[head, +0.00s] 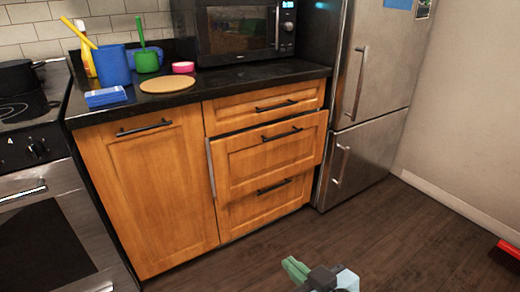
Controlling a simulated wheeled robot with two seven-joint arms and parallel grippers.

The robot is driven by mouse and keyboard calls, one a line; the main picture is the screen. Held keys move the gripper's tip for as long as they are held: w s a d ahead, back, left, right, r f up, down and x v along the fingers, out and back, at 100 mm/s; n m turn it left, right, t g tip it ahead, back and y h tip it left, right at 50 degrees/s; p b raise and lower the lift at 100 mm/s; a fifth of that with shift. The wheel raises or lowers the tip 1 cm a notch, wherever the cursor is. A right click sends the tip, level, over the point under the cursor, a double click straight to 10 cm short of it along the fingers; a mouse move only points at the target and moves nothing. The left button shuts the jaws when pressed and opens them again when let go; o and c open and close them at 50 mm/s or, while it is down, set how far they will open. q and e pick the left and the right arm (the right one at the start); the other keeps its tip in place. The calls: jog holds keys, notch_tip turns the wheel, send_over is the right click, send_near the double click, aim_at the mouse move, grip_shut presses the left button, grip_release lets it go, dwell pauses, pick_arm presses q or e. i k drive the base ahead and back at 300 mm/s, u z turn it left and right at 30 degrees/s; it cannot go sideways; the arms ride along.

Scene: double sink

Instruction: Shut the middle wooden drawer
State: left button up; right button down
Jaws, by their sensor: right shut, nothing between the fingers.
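The middle wooden drawer (270,158) is in the right half of the orange-brown cabinet. It stands out a little from the drawers around it, and its pale side edge shows at the left. It has a dark bar handle (282,134). The top drawer (264,105) and the bottom drawer (265,203) look shut. My right gripper (292,268) is at the bottom middle, low over the floor and well apart from the drawer. Its green fingers are shut and empty. My left gripper is not in view.
A cabinet door (150,190) is left of the drawers, with a stove (40,190) beyond it. A steel fridge (370,90) stands close on the right. The wooden floor (390,240) before the drawers is clear. A red object (507,256) lies at far right.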

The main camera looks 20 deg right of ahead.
aim_at(242, 162)
jog(key=z, duration=0.3)
jog(key=i, duration=1.25)
jog(key=u, duration=0.15)
